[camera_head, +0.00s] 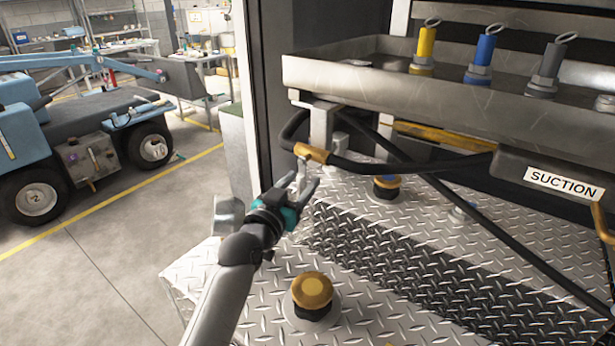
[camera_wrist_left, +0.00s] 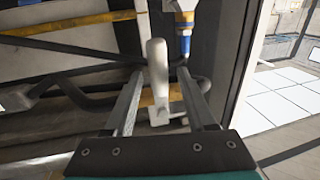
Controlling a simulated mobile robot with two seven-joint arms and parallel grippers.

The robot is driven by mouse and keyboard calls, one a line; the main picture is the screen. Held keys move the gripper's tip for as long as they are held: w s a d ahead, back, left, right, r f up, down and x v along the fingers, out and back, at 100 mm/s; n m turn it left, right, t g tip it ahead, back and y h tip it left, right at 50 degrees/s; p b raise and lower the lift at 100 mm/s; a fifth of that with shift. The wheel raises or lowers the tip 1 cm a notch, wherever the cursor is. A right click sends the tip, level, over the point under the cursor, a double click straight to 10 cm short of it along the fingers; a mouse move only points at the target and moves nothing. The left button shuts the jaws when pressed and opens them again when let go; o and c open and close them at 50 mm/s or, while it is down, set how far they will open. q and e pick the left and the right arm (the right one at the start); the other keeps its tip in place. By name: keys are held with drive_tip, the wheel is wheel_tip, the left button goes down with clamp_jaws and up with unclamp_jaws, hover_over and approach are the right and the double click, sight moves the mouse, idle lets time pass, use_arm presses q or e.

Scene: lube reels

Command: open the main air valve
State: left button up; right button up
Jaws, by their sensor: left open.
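The main air valve appears to be the brass fitting (camera_head: 310,153) on the black hose under the steel tray's left end. A pale lever (camera_head: 301,172) hangs down from it. My left gripper (camera_head: 303,188) is just below the fitting, with its fingers open around the lever. In the left wrist view the pale lever (camera_wrist_left: 158,68) stands between the two spread fingers (camera_wrist_left: 160,100). A gap shows on each side, but I cannot tell whether a finger touches it. My right gripper is not in view.
The steel tray (camera_head: 400,95) with yellow, blue and grey nozzles overhangs the valve. Black hoses and a SUCTION label (camera_head: 562,183) are to the right. Brass caps (camera_head: 312,290) sit on the tread-plate deck (camera_head: 420,270) below. A dark post (camera_head: 270,90) stands close on the left.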

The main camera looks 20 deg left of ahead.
use_arm(q)
drive_tip(key=shift+w+d, duration=0.2)
drive_tip(key=shift+w, duration=0.75)
drive_tip(key=shift+w+d, duration=0.15)
drive_tip(key=shift+w, duration=0.8)
clamp_jaws()
